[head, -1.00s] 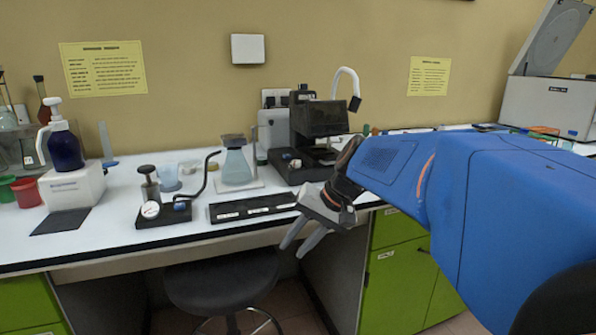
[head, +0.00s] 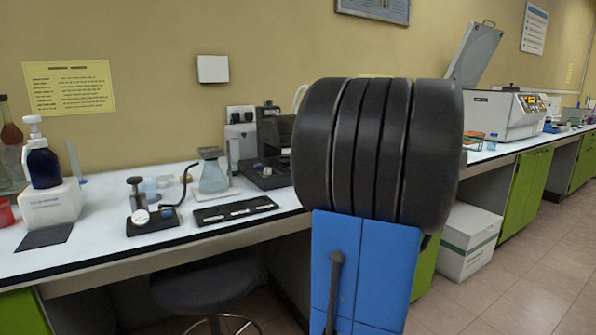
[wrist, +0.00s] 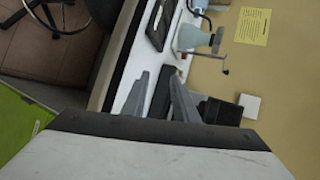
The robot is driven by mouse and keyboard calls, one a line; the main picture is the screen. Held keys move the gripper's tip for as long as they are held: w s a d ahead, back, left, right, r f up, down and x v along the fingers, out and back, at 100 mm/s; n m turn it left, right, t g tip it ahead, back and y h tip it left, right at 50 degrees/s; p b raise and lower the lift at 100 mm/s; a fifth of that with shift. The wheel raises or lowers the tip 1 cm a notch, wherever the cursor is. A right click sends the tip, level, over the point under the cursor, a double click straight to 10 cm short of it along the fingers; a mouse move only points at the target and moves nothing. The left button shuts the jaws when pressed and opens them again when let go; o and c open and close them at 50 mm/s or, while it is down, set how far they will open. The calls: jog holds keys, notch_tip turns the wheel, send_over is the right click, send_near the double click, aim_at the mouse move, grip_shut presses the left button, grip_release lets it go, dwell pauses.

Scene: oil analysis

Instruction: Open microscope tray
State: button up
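The black microscope-like device (head: 272,140) stands at the back of the white bench, left of my arm in the head view. My arm covers its right side, and its tray cannot be made out. In the wrist view a dark boxy part (wrist: 222,111), probably of this device, shows right of the fingers. My gripper (wrist: 158,76) shows two grey fingers standing apart with nothing between them, over or near the bench. In the head view my arm hides the gripper.
A black slide tray (head: 234,211) lies near the bench's front edge. A flask on a stand (head: 213,178), a gauge device (head: 140,212) and a dispenser bottle (head: 43,165) stand to the left. A stool (head: 205,283) is below. A white instrument (head: 503,113) stands at right.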

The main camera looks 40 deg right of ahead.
jog(key=s+d+r+m+t+h, duration=0.1)
jog(key=s+d+r, duration=0.1)
jog(key=d, duration=0.3)
jog(key=s+d+r+m+t+h, duration=0.1)
jog(key=s+d+r+t, duration=0.15)
jog(key=d, duration=0.35)
jog(key=shift+g, duration=0.35)
jog(key=x, duration=1.1)
jog(key=f+x, duration=0.1)
jog(key=x, duration=0.5)
jog(key=shift+a, duration=0.15)
grip_shut()
